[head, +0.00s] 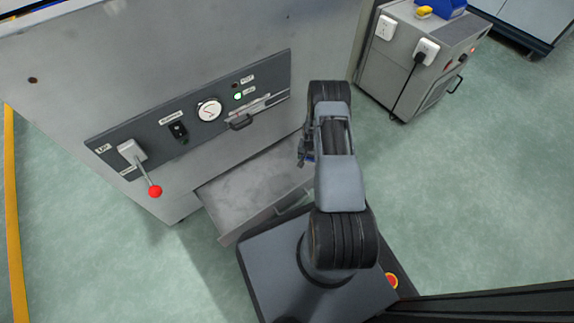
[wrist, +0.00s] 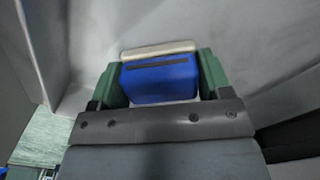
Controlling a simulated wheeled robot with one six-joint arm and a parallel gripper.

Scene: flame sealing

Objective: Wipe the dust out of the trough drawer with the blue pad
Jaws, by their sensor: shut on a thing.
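The trough drawer (head: 245,190) is pulled out low at the front of the grey machine. Its floor looks grey with mottled, dusty patches. My gripper (head: 305,155) is over the drawer's right part, largely hidden by my arm in the head view. In the wrist view my gripper (wrist: 160,80) has its green fingers shut on the blue pad (wrist: 160,85), one on each side. The pad has a dark stripe and a pale layer at its far edge. Grey surfaces surround it there; I cannot tell whether the pad touches the drawer floor.
The machine's panel above the drawer carries a lever with a red knob (head: 155,191), a gauge (head: 209,110), a black switch (head: 178,130) and a green light (head: 238,96). A grey cabinet (head: 410,60) with a plugged cord stands at the upper right. Green floor is free at right.

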